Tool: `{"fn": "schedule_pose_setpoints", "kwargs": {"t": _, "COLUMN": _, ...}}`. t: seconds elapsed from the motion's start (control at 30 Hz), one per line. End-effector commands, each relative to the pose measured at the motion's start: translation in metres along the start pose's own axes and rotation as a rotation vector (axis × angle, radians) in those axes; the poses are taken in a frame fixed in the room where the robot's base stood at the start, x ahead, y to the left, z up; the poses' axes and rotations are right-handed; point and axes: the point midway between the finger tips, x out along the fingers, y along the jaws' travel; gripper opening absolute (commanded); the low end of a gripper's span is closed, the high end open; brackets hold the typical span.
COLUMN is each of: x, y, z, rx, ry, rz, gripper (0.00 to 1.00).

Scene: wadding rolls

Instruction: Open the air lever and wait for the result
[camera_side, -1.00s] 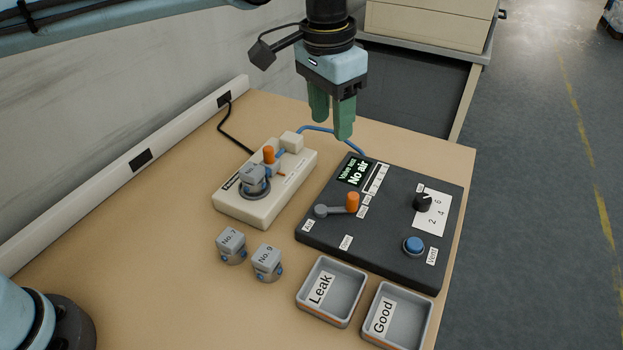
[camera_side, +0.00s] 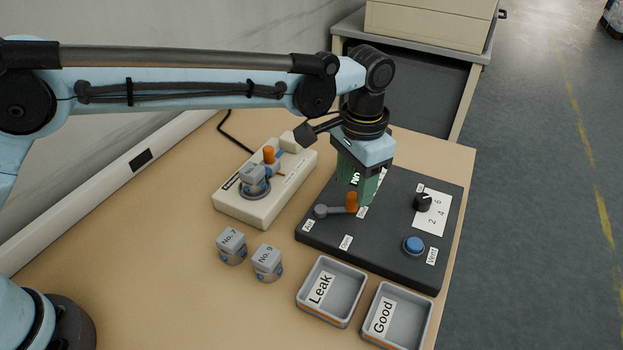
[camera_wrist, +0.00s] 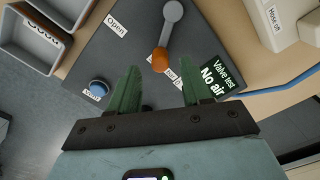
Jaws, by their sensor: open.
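The air lever (camera_side: 338,210) on the dark test box (camera_side: 390,254) is a grey arm with an orange knob (camera_side: 352,202). In the side view it lies pointing right from its grey pivot. In the wrist view the orange knob (camera_wrist: 160,60) is just beyond and between my open fingers. My gripper (camera_side: 362,200) is low over the box, right beside the knob; I cannot tell whether it touches. The display reads "Valve test, No air" in the wrist view (camera_wrist: 216,76); my gripper partly hides it in the side view. An "Open" label (camera_wrist: 116,27) is on the box.
A beige fixture (camera_side: 245,208) holds a grey valve (camera_side: 254,178). Valves No. 7 (camera_side: 231,246) and No. 9 (camera_side: 267,263) stand in front. Trays Leak (camera_side: 347,314) and Good (camera_side: 414,340) lie nearest. A blue button (camera_side: 413,246) and black dial (camera_side: 423,202) are on the box.

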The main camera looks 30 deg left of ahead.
Motion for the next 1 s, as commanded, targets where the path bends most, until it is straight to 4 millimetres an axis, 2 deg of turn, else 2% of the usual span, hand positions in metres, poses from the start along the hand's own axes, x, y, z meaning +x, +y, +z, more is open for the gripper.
{"fn": "schedule_pose_setpoints", "kwargs": {"t": 0.1, "x": 0.017, "y": 0.000, "z": 0.000, "rx": 0.000, "ry": 0.000, "rz": 0.000, "gripper": 0.48}}
{"fn": "schedule_pose_setpoints", "kwargs": {"t": 0.23, "x": 0.028, "y": 0.000, "z": 0.000, "rx": 0.000, "ry": 0.000, "rz": 0.000, "gripper": 0.48}}
{"fn": "schedule_pose_setpoints", "kwargs": {"t": 0.6, "x": 0.032, "y": 0.000, "z": 0.000, "rx": 0.000, "ry": 0.000, "rz": 0.000, "gripper": 0.48}}
{"fn": "schedule_pose_setpoints", "kwargs": {"t": 0.9, "x": 0.032, "y": 0.000, "z": 0.000, "rx": 0.000, "ry": 0.000, "rz": 0.000, "gripper": 0.03}}
{"fn": "schedule_pose_setpoints", "kwargs": {"t": 1.0, "x": 0.032, "y": 0.000, "z": 0.000, "rx": 0.000, "ry": 0.000, "rz": 0.000, "gripper": 0.00}}
